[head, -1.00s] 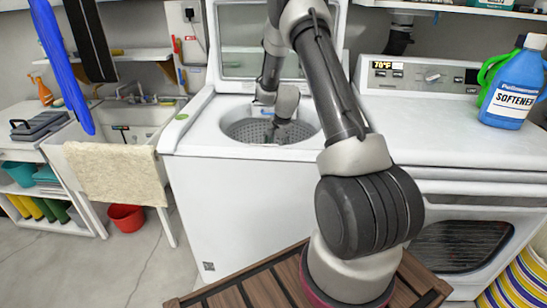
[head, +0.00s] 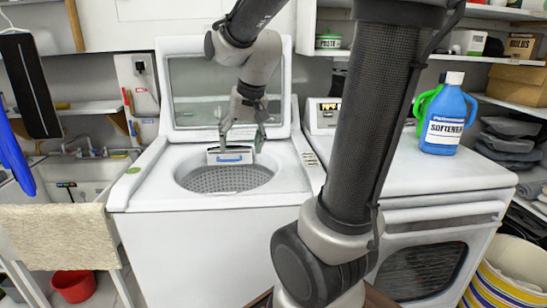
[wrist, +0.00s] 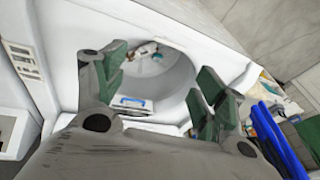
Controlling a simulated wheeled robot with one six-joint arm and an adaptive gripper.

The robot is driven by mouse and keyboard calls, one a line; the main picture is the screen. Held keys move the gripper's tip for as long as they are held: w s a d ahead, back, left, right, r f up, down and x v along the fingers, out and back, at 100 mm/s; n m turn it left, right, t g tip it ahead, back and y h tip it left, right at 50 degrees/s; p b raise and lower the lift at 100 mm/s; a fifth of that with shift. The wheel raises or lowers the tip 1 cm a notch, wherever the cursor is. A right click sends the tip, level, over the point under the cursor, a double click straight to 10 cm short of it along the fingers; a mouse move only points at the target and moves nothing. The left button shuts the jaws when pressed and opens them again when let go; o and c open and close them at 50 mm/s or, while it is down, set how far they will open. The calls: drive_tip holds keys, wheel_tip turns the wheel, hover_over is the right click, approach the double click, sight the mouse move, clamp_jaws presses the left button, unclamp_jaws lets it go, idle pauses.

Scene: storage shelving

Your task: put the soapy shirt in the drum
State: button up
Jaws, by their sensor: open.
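The washer's drum (head: 222,180) is open at the top and has a grey perforated wall. My gripper (head: 242,137) is above the drum's back edge, its fingers apart with nothing between them. In the wrist view the open green-padded fingers (wrist: 162,78) straddle the drum opening (wrist: 172,80). A small whitish item with reddish-brown parts (wrist: 143,50) shows inside the far side of the opening. I cannot tell whether it is the soapy shirt, and I see no other clear shirt.
A white piece with a blue strip (head: 230,155) sits at the drum's back edge, below my gripper. The washer lid (head: 195,98) stands open behind. A softener bottle (head: 445,118) stands on the dryer. A beige towel (head: 62,238) hangs at the sink.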

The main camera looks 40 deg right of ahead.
drive_tip(key=s+a+r+n, duration=0.1)
drive_tip(key=s+n, duration=0.4)
drive_tip(key=s, duration=1)
drive_tip(key=shift+s+a+r, duration=0.15)
drive_tip(key=shift+s+a, duration=0.05)
drive_tip(key=shift+s, duration=0.05)
